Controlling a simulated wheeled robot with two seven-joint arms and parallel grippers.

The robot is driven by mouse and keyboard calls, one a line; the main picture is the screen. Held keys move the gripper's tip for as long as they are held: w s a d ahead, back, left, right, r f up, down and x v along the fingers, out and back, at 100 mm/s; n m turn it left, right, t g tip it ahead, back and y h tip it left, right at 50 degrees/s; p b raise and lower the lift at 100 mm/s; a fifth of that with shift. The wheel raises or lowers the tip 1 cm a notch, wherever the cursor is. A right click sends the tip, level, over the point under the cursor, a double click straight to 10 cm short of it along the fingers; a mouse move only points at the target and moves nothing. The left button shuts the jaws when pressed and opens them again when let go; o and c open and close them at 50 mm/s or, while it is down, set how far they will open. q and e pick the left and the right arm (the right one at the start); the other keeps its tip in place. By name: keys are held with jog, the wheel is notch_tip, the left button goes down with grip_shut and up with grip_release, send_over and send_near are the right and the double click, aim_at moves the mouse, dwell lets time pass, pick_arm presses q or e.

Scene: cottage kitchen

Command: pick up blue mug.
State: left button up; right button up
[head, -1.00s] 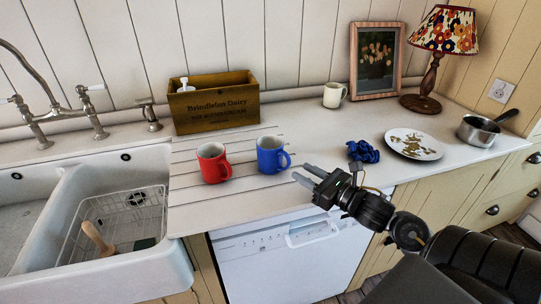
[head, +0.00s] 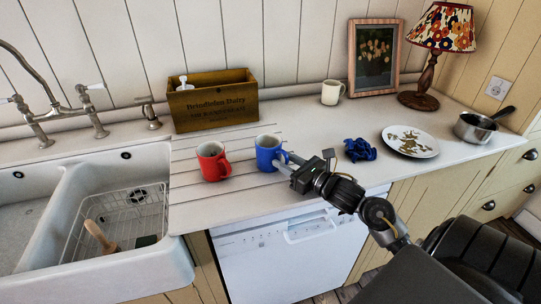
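The blue mug (head: 268,151) stands upright on the ribbed white drainboard, right of the red mug (head: 211,161). Its handle faces right. My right gripper (head: 287,163) has come in from the right at the mug's handle. Its two fingers are apart, one on each side of the handle as far as I can see. I cannot tell whether the fingers touch the mug. My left gripper is not in view.
A wooden box (head: 213,104) stands behind the mugs. Right of my gripper are a crumpled blue cloth (head: 360,150), a dirty plate (head: 410,141) and a saucepan (head: 475,128). A cream mug (head: 331,93) is at the back. The sink (head: 90,220) is at left.

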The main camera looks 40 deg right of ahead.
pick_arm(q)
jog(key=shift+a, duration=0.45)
pick_arm(e)
grip_shut()
jog(key=shift+r, duration=0.2)
jog(key=shift+r+b, duration=0.3)
jog(key=shift+r, duration=0.3)
pick_arm(q)
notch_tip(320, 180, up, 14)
jog(key=p, duration=1.4)
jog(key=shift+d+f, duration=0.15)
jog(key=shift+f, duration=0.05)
pick_arm(e)
jog(key=s+a+r, duration=0.6)
jog(key=s+r, duration=0.5)
jog(key=s, duration=0.1)
jog(key=shift+s+a+r, duration=0.15)
jog(key=shift+s+r, duration=0.1)
jog(key=shift+r, duration=0.05)
